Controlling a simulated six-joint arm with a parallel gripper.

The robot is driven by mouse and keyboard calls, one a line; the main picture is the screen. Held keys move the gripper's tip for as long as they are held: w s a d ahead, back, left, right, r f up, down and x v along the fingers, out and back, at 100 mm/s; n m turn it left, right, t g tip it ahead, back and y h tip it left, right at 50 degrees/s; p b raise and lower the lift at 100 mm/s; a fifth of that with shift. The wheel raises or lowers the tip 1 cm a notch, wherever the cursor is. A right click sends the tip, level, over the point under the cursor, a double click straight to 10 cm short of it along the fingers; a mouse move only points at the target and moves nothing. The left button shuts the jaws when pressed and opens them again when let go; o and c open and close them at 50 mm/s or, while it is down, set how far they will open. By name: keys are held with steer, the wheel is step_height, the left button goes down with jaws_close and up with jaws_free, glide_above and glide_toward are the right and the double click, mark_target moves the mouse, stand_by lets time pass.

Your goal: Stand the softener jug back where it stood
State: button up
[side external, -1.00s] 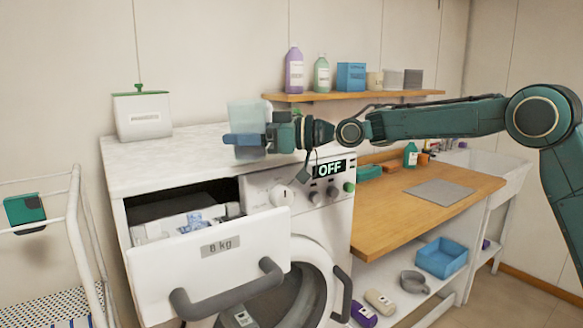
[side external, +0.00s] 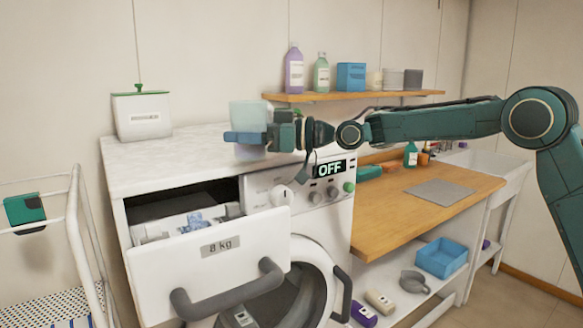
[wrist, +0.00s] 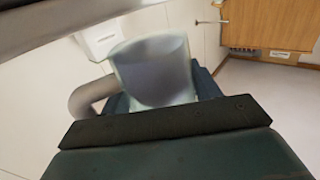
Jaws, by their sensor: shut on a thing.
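The softener jug (side external: 249,115) is a translucent pale cup-shaped vessel with a bluish-lavender content in its lower part. It is roughly upright over the white top of the washing machine (side external: 175,155), near its front right. My gripper (side external: 247,138) is shut on the jug around its middle, reaching in from the right. In the wrist view the jug (wrist: 155,70) stands up beyond the dark gripper edge, its lower part hidden. I cannot tell whether its base touches the machine top.
The detergent drawer (side external: 215,258) is pulled out below. A white box with a green lid (side external: 142,117) stands at the back left of the machine top. A shelf (side external: 350,96) with bottles and boxes is behind. The middle of the machine top is clear.

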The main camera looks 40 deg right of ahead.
steer(key=shift+w+d+r, duration=0.15)
steer(key=shift+w+r, duration=0.25)
steer(key=shift+w, duration=0.05)
steer(key=w+d+r+m+t+h, duration=0.2)
steer(key=w+d+r+h, duration=0.1)
steer(key=r, duration=0.5)
steer(key=w+d+r+m+t+h, duration=0.2)
steer(key=w+d+r, duration=0.3)
steer(key=d+r, duration=0.3)
steer(key=shift+w+r+m+t+h, duration=0.15)
steer(key=shift+r+m+t+h, duration=0.15)
steer(key=shift+r+m+h, duration=0.4)
steer(key=shift+d+r, duration=0.1)
steer(key=shift+w+f, duration=0.1)
steer(key=shift+f, duration=0.3)
steer(key=shift+f, duration=7.7)
